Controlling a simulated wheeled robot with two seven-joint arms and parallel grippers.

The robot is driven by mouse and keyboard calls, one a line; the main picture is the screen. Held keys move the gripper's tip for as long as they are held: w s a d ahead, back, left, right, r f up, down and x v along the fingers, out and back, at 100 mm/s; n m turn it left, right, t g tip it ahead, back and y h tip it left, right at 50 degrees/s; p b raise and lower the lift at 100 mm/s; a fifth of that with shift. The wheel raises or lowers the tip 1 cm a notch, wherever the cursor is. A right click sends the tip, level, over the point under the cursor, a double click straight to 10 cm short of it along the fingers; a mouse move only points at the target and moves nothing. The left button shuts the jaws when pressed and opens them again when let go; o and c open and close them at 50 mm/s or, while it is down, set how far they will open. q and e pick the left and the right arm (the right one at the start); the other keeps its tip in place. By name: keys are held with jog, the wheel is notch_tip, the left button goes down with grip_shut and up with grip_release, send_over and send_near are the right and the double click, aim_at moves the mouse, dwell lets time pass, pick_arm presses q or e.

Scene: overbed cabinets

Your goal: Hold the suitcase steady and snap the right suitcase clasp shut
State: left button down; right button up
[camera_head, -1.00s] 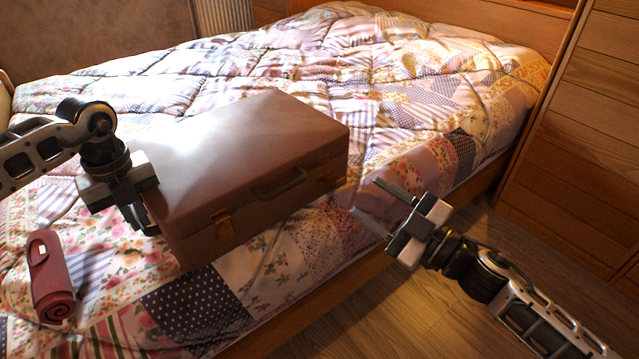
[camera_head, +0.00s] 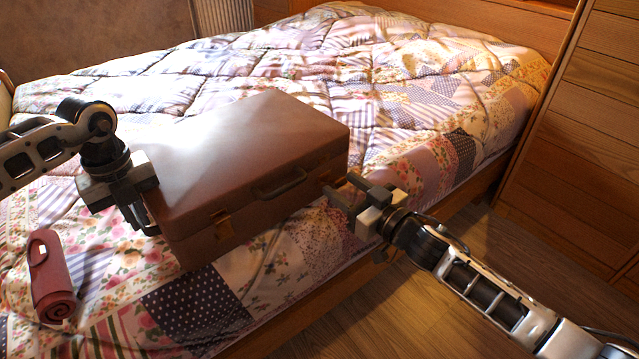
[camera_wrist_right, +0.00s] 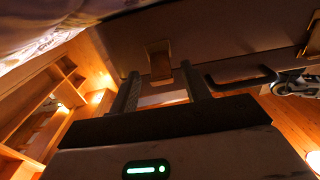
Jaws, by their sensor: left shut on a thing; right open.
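The brown suitcase (camera_head: 250,130) lies flat on the bed with its lid down. Its handle (camera_head: 280,185) faces the near right side, with the left clasp (camera_head: 222,226) nearer my left arm. The right clasp (camera_wrist_right: 159,60) shows as a brass plate in the right wrist view, ahead of and between my right fingertips. In the head view that clasp is close to the right fingers and hard to make out. My left gripper (camera_head: 143,217) is shut on the suitcase's left edge. My right gripper (camera_head: 337,190) is open just off the suitcase front; I cannot tell if it touches.
A rolled red item (camera_head: 52,280) lies on the patchwork quilt (camera_head: 400,60) at the left. The wooden bed frame edge (camera_head: 300,325) runs below the suitcase. A wooden cabinet (camera_head: 580,140) stands at the right, with open floor (camera_head: 450,310) before it.

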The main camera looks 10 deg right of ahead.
jog(key=shift+x, duration=0.8)
jog(key=c, duration=1)
